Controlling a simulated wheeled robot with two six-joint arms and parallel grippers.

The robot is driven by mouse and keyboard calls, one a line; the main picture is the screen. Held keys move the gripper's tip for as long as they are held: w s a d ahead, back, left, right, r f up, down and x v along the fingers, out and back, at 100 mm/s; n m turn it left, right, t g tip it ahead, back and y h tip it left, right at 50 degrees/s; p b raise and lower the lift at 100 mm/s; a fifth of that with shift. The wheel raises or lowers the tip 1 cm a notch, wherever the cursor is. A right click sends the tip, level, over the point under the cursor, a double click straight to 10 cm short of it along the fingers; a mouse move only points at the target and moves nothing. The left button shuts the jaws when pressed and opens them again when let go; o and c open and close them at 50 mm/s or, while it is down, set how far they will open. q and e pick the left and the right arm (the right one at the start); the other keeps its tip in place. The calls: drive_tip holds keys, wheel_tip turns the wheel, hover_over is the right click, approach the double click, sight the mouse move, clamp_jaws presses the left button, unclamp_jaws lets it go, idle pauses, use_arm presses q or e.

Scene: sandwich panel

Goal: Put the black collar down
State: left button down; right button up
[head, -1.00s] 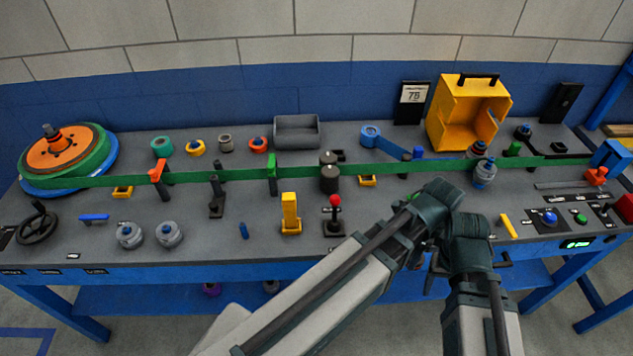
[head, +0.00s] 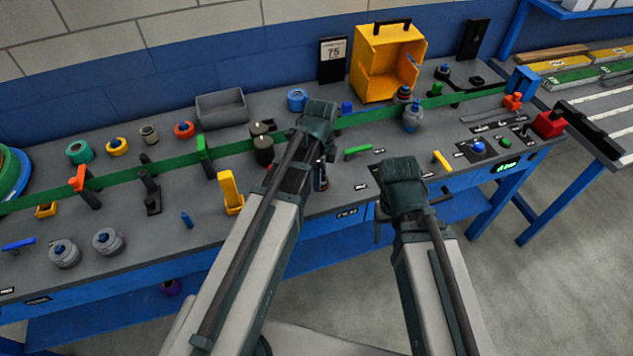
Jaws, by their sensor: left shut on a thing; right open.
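My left gripper (head: 308,172) is over the middle of the bench, pointing down and shut. Its wrist and forearm cover most of the jaws. The black collar in its grip is hidden, so I cannot see its tilt or whether it touches the bench. My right gripper (head: 410,212) is open by the bench's front edge, to the right of the left one, mostly behind its own wrist.
A green belt runs along the bench past dark rollers (head: 263,148). A blue ring (head: 297,100), grey tray (head: 222,108) and open yellow box (head: 385,65) stand behind. A green lever (head: 358,150) and yellow handle (head: 442,160) lie right of my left gripper.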

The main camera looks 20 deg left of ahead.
use_arm(q)
drive_tip(key=shift+w+a, duration=0.1)
drive_tip(key=shift+a, duration=0.05)
drive_tip(key=f+b, duration=0.4)
drive_tip(key=shift+w+a, duration=0.2)
drive_tip(key=shift+a, duration=0.2)
drive_tip(key=shift+r, duration=0.2)
drive_tip(key=shift+f, duration=0.15)
drive_tip(key=shift+c, duration=1)
unclamp_jaws()
wheel_tip(320, 180, up, 12)
drive_tip(key=r+p, duration=0.1)
drive_tip(key=p, duration=1.2)
drive_tip(key=s+d+n+y, duration=0.1)
drive_tip(key=s+d+n, duration=0.9)
drive_tip(key=s+n, duration=0.4)
drive_tip(key=shift+d+f+b, duration=0.15)
drive_tip(key=shift+f+b, duration=0.1)
drive_tip(key=shift+b, duration=0.05)
